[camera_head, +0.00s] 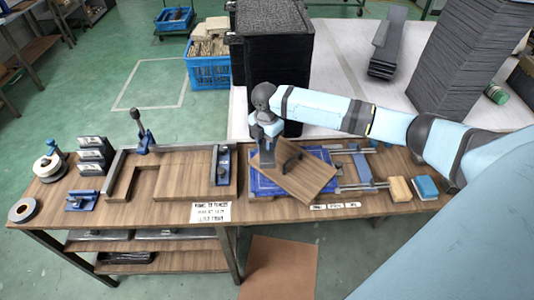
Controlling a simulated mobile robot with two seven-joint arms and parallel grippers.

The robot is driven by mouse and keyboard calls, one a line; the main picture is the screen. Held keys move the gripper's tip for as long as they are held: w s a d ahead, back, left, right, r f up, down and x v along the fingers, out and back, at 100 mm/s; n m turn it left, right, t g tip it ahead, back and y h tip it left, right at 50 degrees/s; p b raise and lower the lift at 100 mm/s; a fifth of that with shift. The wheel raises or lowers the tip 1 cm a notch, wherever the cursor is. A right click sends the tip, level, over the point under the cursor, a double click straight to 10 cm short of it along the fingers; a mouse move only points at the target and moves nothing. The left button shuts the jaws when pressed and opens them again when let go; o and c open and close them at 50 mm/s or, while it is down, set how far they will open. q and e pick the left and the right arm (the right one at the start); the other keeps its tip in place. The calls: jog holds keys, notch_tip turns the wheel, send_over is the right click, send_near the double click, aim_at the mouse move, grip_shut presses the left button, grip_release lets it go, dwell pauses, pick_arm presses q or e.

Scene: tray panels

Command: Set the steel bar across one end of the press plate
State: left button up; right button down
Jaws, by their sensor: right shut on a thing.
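A wooden board with a dark curved handle, which looks like the press plate (307,181), lies turned at an angle over a blue stack (262,186) on the bench. My right gripper (266,146) points down over the left end of this plate. It is shut on a small dark grey piece, which looks like the steel bar (267,160). The piece is at or just above the plate's left end; I cannot tell whether it touches. The fingers and the bar's full length are partly hidden. My left gripper is not in view.
A wooden jig with blue clamps (222,165) stands left of the plate. A rail frame (361,166), a tan block (400,189) and a blue block (426,187) lie to the right. Tape rolls (47,168) are at the far left. A dark stack (272,60) stands behind.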

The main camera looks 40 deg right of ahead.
aim_at(266, 156)
jog(key=shift+f, duration=3.5)
jog(key=c, duration=0.8)
grip_release()
jog(key=shift+f, duration=0.1)
